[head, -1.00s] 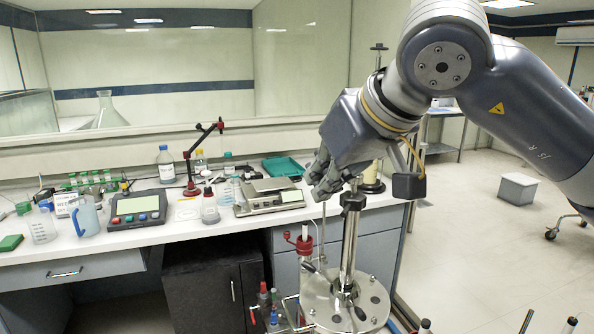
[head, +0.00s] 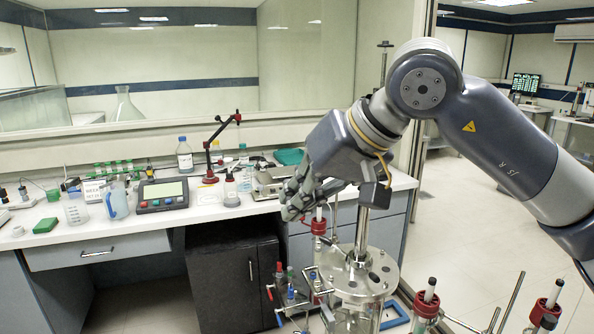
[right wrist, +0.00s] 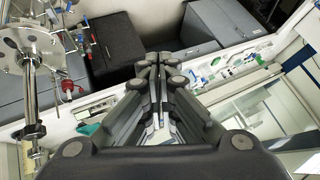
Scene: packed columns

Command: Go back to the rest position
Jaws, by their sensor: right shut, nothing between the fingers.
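My right gripper (head: 290,205) reaches in from the right of the head view. It hangs in the air in front of the lab bench, above and left of the metal stand's round plate. Its fingers are together with nothing between them. The right wrist view shows the same closed fingers (right wrist: 160,62) pointing away from the camera. My left gripper is not in either view.
A metal stand with a round plate (head: 335,275) and red-clamped columns (head: 427,300) stands close below my right arm. The white bench (head: 60,236) holds a blue jug (head: 117,203), a balance (head: 272,178) and bottles (head: 185,155). Open floor (head: 470,225) lies right.

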